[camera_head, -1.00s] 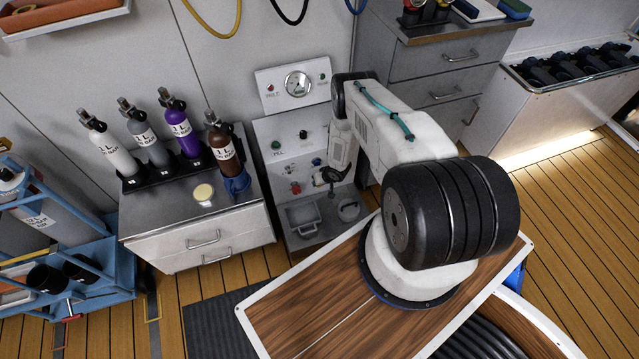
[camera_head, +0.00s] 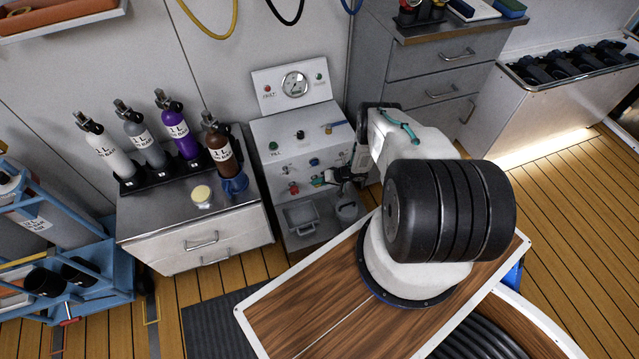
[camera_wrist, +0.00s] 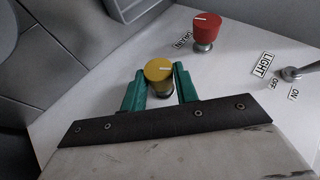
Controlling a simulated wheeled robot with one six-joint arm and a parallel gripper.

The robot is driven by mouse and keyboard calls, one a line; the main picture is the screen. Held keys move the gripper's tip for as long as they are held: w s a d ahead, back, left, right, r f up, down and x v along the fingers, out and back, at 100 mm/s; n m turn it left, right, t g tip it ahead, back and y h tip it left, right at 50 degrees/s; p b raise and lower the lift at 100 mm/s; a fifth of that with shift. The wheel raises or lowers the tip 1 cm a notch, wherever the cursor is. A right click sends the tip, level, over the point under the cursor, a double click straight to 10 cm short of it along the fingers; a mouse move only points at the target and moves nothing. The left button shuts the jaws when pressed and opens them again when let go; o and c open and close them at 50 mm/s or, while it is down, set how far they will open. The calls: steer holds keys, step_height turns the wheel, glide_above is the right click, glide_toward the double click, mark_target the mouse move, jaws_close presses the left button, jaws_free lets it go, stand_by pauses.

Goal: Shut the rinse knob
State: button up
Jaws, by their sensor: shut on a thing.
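In the wrist view a yellow knob (camera_wrist: 158,70) with a white pointer line stands between the green fingers of my gripper (camera_wrist: 160,88). The gripper is shut on it, with a finger on each side. No rinse label is legible, so I cannot tell which knob bears that name. In the head view my gripper (camera_head: 320,180) reaches from the right to the lower part of the white fill panel (camera_head: 282,142), and the yellow knob is hard to make out there.
A toggle switch (camera_wrist: 291,73) marked LIGHT, OFF and ON is right of the red knob. A gauge (camera_head: 295,84) is at the panel's top, and a grey tray (camera_head: 301,216) is below the knobs. Bottles stand on the left cabinet (camera_head: 150,226).

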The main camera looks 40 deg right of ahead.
steer(key=shift+d, duration=0.15)
steer(key=o, duration=1)
steer(key=shift+c, duration=0.2)
steer(key=v, duration=0.7)
steer(key=shift+s+d+r, duration=0.2)
steer(key=shift+r, duration=0.05)
